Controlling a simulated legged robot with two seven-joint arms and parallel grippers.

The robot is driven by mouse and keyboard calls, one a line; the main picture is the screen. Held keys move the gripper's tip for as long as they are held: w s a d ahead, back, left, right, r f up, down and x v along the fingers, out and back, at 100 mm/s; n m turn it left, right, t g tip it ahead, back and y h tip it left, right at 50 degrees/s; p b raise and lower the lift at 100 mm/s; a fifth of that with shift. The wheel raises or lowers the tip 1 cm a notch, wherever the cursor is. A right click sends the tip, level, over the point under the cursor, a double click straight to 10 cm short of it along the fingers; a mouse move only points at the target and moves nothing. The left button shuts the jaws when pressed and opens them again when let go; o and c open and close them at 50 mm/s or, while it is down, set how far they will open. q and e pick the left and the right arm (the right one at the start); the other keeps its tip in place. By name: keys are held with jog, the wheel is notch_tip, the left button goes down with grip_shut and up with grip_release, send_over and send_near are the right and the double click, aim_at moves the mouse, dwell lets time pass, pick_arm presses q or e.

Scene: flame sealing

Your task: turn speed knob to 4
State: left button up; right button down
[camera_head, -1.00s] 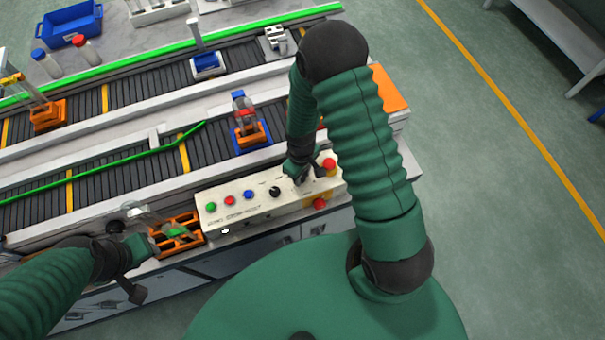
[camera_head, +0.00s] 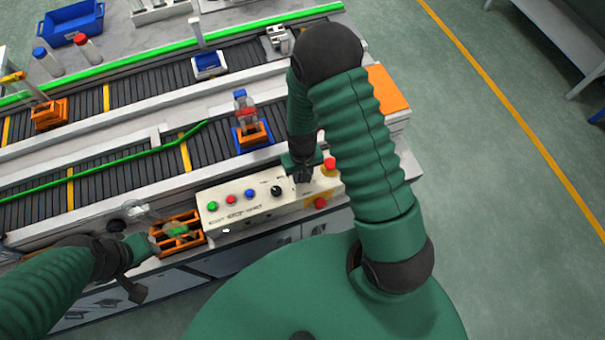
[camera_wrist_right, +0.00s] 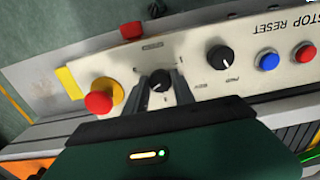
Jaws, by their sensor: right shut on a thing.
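The speed knob (camera_wrist_right: 159,82) is a small black dial with a white pointer line on the cream control panel (camera_head: 262,206). My right gripper (camera_wrist_right: 161,84) is shut on it, one finger on each side in the right wrist view. In the head view my right gripper (camera_head: 303,172) is over the right part of the panel and hides the knob. The scale marks are too small to read. My left gripper (camera_head: 152,243) is at the orange holder (camera_head: 178,232) left of the panel; its fingers are not clear.
A second black knob (camera_wrist_right: 221,59) sits beside the gripped one. Blue button (camera_wrist_right: 269,62) and red button (camera_wrist_right: 305,53) lie beyond it. A red mushroom button (camera_wrist_right: 99,103) is on the other side. Conveyor belts (camera_head: 100,172) run behind the panel.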

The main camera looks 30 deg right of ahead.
jog(key=shift+w+r, duration=0.15)
jog(key=shift+w, duration=0.25)
jog(key=c, duration=1.5)
grip_release()
jog(key=o, duration=0.4)
jog(key=shift+o, duration=0.2)
jog(key=shift+s, duration=0.1)
notch_tip(320, 180, up, 16)
jog(key=shift+r+b, duration=0.25)
jog(key=shift+b, duration=0.1)
